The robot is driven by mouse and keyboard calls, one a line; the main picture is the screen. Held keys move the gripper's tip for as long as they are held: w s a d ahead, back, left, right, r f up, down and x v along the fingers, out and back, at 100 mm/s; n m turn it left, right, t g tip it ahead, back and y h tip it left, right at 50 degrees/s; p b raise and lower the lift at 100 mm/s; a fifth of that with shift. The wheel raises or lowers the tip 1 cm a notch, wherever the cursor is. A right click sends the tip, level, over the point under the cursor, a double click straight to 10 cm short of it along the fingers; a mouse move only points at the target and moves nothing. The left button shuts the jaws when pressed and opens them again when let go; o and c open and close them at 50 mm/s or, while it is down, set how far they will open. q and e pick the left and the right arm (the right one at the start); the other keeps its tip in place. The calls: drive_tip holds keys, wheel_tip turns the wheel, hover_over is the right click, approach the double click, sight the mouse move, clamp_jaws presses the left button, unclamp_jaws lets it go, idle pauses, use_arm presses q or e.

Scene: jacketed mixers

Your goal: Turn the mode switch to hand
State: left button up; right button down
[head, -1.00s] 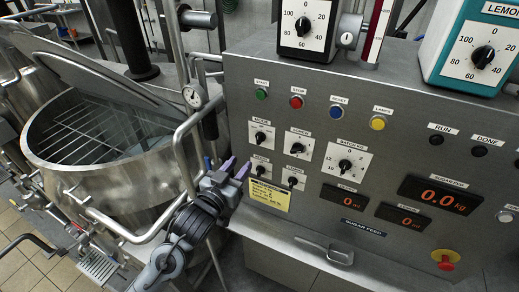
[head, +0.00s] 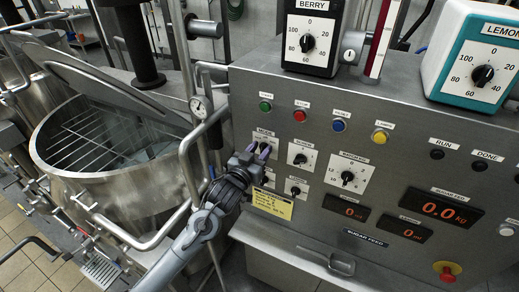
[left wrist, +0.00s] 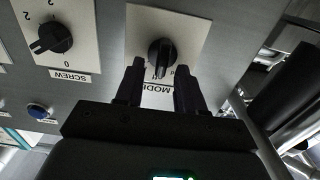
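The mode switch is a black knob (left wrist: 160,56) on a white square plate (left wrist: 190,25), which appears upside down in the left wrist view with the MODE label below the knob. In the head view, its plate shows only partly behind my gripper, under the MODE label (head: 264,133). My left gripper (left wrist: 158,72) is open, with one finger on each side of the knob's near end. I cannot tell whether either finger touches it. In the head view my left gripper (head: 259,153) is at the panel's left edge. My right gripper is not in view.
The screw switch (left wrist: 51,38) is beside the mode switch; it also shows in the head view (head: 300,158). A row of coloured buttons, starting with a green one (head: 265,106), runs above. A yellow note (head: 272,203) is below. A steel mixer (head: 110,165) stands left.

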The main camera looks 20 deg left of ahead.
use_arm(q)
clamp_jaws()
idle(0.3)
drive_tip(key=shift+w+a+r+n+p, duration=0.1)
drive_tip(key=shift+n+p, duration=0.35)
drive_tip(key=shift+n, duration=0.2)
drive_tip(key=shift+a+n+p, duration=0.1)
drive_tip(key=shift+n+p, duration=0.3)
drive_tip(key=shift+n, duration=0.25)
drive_tip(key=shift+a+f+n+p, duration=0.15)
drive_tip(key=shift+n+p, duration=0.65)
drive_tip(key=shift+n, duration=0.8)
drive_tip(key=shift+a+f+n+p, duration=0.15)
drive_tip(key=shift+n+p, duration=0.6)
drive_tip(key=shift+n, duration=0.85)
